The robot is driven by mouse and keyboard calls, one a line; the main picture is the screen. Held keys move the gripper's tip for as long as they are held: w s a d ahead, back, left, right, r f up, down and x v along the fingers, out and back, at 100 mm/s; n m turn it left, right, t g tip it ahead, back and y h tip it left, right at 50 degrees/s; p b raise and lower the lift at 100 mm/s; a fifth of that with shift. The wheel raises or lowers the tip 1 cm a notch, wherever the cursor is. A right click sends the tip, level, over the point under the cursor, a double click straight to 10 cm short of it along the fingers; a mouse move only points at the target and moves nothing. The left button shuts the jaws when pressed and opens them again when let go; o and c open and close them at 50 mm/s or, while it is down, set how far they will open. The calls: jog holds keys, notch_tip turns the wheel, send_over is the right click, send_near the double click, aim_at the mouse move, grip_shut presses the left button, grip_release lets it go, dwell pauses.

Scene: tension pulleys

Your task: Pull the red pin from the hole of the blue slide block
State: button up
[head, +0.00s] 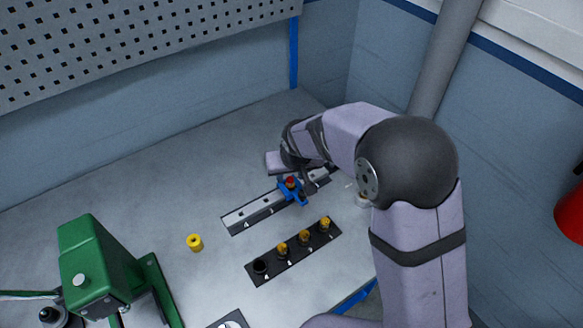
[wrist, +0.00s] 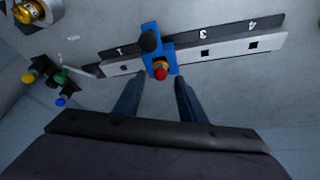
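The blue slide block (head: 296,197) sits on a grey metal rail (head: 252,211) with numbered square holes. The red pin (head: 290,181) stands in the block; its red head (wrist: 160,73) also shows in the wrist view, in the near part of the blue block (wrist: 151,33). A black knob (wrist: 150,41) is on the block behind the pin. My gripper (wrist: 153,85) is open, with one finger on each side of the pin and space between fingers and pin. In the head view the arm partly hides the gripper.
A black strip (head: 294,252) with several brass-coloured pieces and a black one lies in front of the rail. A green machine (head: 90,265) stands at the front left. Small coloured parts (wrist: 52,80) lie left of the block in the wrist view.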

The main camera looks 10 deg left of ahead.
aim_at(290, 179)
jog(key=shift+w+f, duration=0.2)
jog(key=shift+f, duration=0.3)
jog(key=shift+c, duration=0.6)
grip_shut()
jog(key=shift+a+r+p, duration=0.1)
jog(key=shift+r+p, duration=1.35)
jog(key=shift+r, duration=0.5)
jog(key=shift+r+p, duration=0.35)
jog(key=shift+r, duration=0.15)
jog(key=shift+r, duration=0.1)
jog(key=shift+r+p, duration=1.45)
jog(key=shift+r, duration=0.45)
